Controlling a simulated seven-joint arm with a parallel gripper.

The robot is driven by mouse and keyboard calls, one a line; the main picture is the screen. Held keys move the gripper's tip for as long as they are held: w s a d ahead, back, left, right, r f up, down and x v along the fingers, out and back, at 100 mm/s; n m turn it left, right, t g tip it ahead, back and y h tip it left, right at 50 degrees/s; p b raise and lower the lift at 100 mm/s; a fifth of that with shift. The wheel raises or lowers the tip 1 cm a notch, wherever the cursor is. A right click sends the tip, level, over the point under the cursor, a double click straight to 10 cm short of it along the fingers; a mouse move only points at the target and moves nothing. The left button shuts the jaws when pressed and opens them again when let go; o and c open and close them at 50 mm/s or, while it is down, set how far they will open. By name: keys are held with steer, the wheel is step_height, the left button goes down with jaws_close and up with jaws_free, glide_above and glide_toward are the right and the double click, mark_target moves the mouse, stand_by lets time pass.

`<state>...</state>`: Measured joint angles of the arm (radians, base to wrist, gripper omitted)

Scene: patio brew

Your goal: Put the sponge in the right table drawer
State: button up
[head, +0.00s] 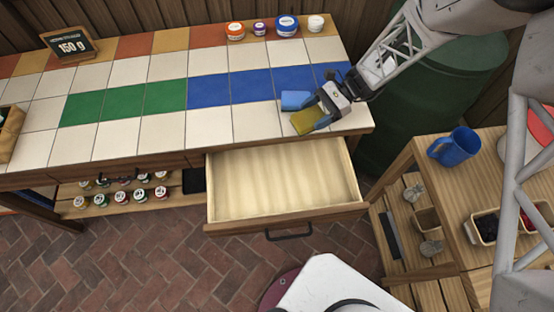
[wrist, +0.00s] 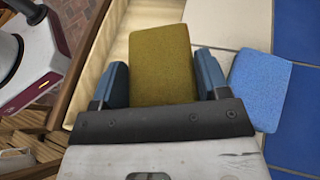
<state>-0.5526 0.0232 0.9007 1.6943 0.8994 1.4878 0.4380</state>
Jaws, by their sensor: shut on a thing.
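An olive-yellow sponge (wrist: 160,60) sits between the two blue fingers of my gripper (wrist: 164,78), which is shut on it. In the head view the sponge (head: 312,122) is at the front right of the tiled tabletop, close to the edge behind the drawer. I cannot tell whether it touches the tiles. The right table drawer (head: 285,185) is pulled open and looks empty, with a dark handle (head: 289,233) on its front. A light blue block (head: 295,100) lies on the tiles beside my gripper; it also shows in the wrist view (wrist: 257,88).
Several jars (head: 287,26) and a "150 g" sign (head: 72,45) stand along the back of the tabletop (head: 255,122). A side table at right holds a blue mug (head: 455,147). A green barrel (head: 420,100) stands behind it. The space above the drawer is clear.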

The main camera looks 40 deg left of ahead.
steer(key=s+d+f+n+t+h, duration=0.1)
steer(key=s+d+f+n+h, duration=0.25)
steer(key=d+n+h, duration=0.3)
steer(key=s+d+f+n+t+h, duration=0.1)
steer(key=s+d+f+n+h, duration=0.1)
steer(key=s+d+n+h, duration=0.45)
steer(key=n+t+y, duration=0.2)
steer(key=n+t, duration=2.1)
steer(key=n, duration=0.1)
glide_above(306, 177)
steer(key=shift+f, duration=0.65)
steer(key=shift+f, duration=2.95)
steer(key=shift+f, duration=0.15)
